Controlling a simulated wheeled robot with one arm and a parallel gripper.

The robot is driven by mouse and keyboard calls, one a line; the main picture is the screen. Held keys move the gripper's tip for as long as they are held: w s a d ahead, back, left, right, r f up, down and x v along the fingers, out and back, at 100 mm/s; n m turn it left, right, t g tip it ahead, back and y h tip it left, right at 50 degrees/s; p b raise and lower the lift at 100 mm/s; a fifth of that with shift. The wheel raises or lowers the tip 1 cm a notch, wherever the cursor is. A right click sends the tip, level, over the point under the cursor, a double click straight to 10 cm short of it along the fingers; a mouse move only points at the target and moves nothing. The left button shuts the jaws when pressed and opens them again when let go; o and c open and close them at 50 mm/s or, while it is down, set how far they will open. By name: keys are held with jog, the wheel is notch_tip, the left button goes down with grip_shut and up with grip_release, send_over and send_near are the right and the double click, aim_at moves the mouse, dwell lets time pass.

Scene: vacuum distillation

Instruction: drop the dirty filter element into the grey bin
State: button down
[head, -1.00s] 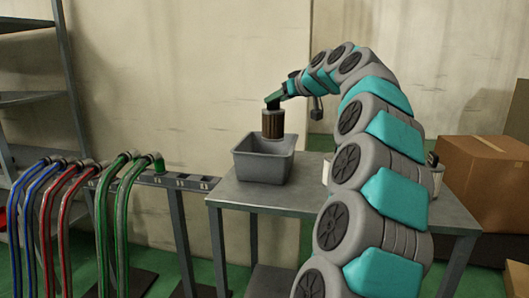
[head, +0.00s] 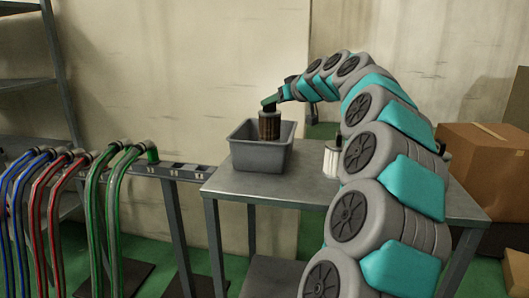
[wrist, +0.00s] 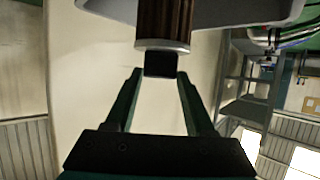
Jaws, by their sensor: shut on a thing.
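The dirty filter element (head: 269,126) is a brown pleated cylinder with grey end caps. It hangs upright from my gripper (head: 270,101), its lower part inside the grey bin (head: 258,158). The bin is a grey open box on the left end of the table, and its front wall hides the filter's bottom end. In the wrist view, my gripper (wrist: 160,75) is shut on the dark stub at the end of the filter (wrist: 165,22). Part of the bin (wrist: 240,12) shows beyond the filter there.
The grey metal table (head: 300,189) has free room right of the bin. A white pleated cylinder (head: 332,160) stands there, partly hidden by my arm. Cardboard boxes (head: 480,170) are at the right. Blue, red and green hoses (head: 110,185) hang from a rack at the left.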

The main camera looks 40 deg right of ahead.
jog(key=shift+c, duration=0.9)
grip_release()
jog(key=b+v, duration=0.1)
jog(key=v, duration=0.7)
jog(key=shift+f, duration=0.1)
